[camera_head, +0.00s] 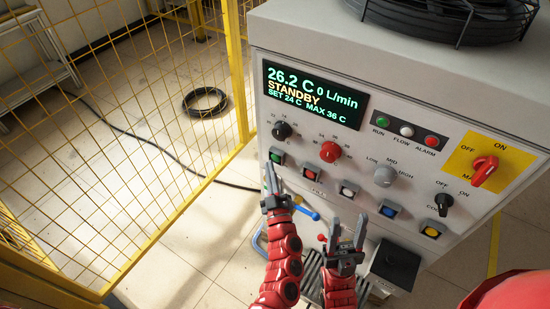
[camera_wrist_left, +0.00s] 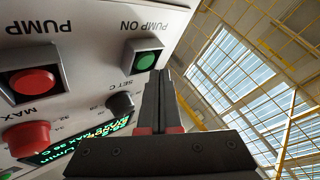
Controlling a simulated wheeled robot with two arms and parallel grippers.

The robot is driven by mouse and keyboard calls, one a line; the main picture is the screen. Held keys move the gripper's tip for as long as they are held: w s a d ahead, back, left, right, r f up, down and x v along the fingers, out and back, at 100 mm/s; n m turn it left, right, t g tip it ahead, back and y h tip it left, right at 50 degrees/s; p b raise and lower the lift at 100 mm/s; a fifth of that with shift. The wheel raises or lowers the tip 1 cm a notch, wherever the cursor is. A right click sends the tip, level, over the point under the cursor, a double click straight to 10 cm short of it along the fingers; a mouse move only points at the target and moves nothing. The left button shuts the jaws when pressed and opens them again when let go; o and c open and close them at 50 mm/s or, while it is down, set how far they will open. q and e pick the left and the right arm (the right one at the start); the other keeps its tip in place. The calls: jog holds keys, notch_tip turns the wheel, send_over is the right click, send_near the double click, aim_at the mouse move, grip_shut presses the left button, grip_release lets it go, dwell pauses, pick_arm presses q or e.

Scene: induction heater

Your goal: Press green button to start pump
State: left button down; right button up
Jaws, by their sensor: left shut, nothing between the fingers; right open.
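The green button (camera_head: 277,156) sits in a dark square frame at the left of the control panel's button row. In the left wrist view the green button (camera_wrist_left: 145,61) is labelled PUMP ON. My left gripper (camera_head: 271,178) is shut and empty, its tips just below the button in the head view. In the left wrist view its closed fingers (camera_wrist_left: 160,85) lie beside the button; I cannot tell whether they touch the panel. My right gripper (camera_head: 347,235) is open and empty in front of the lower panel.
A red button (camera_head: 311,170) sits right of the green one, labelled PUMP in the left wrist view. A black knob (camera_head: 282,130) and a red knob (camera_head: 330,152) stand out above. A yellow mesh fence (camera_head: 120,140) stands left, with a black coil (camera_head: 205,102) on the floor beyond.

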pick_arm(q)
jog(key=shift+w, duration=0.1)
jog(key=shift+w+d, duration=0.25)
jog(key=shift+w+d, duration=0.25)
jog(key=shift+w, duration=0.15)
dwell(0.9)
jog(key=shift+s, duration=0.15)
jog(key=shift+s+a, duration=0.45)
jog(key=shift+s, duration=0.15)
dwell(0.4)
jog(key=s+a, duration=0.1)
jog(key=s, duration=0.1)
jog(key=s+a+p, duration=0.1)
jog(key=s+a, duration=0.1)
